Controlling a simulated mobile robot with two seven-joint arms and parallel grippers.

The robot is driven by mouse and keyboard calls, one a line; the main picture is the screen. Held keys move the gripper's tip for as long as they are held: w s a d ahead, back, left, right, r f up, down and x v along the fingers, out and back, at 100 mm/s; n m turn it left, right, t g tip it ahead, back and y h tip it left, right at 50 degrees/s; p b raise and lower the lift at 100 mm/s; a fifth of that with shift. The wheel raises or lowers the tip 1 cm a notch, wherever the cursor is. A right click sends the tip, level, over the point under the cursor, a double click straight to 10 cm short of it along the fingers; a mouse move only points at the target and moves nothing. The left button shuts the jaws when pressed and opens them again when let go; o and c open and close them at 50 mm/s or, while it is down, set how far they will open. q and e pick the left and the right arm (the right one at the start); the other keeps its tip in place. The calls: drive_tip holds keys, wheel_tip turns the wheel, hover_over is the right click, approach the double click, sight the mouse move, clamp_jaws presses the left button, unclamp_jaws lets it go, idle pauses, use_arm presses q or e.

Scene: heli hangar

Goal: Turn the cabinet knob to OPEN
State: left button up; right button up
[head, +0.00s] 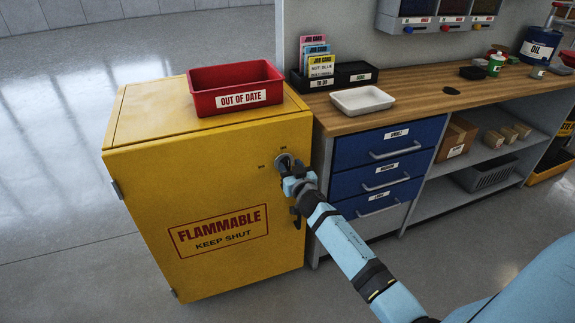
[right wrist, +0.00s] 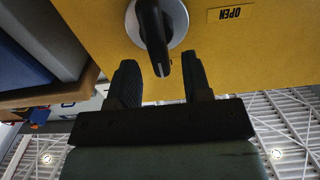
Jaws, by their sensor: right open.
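The yellow cabinet (head: 150,200) has a round knob (head: 283,160) near the top right of its front, partly hidden by my right gripper (head: 291,177). In the right wrist view the knob (right wrist: 155,25) has a silver round base and a black lever with a white mark at its end. The OPEN label (right wrist: 231,14) appears upside down to the right of the knob. My right gripper (right wrist: 158,60) is open, and the lever's end shows between its two fingertips, with a gap on each side. My left gripper is not in view.
A red OUT OF DATE box (head: 235,90) sits on the cabinet top. A black handle (head: 297,218) is below the knob. A wooden workbench (head: 420,95) with blue drawers (head: 385,155) and a white tray (head: 362,100) stands to the right. The floor at left is clear.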

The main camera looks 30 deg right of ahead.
drive_tip(key=shift+x, duration=1.4)
drive_tip(key=c, duration=0.6)
drive_tip(key=shift+c, duration=0.2)
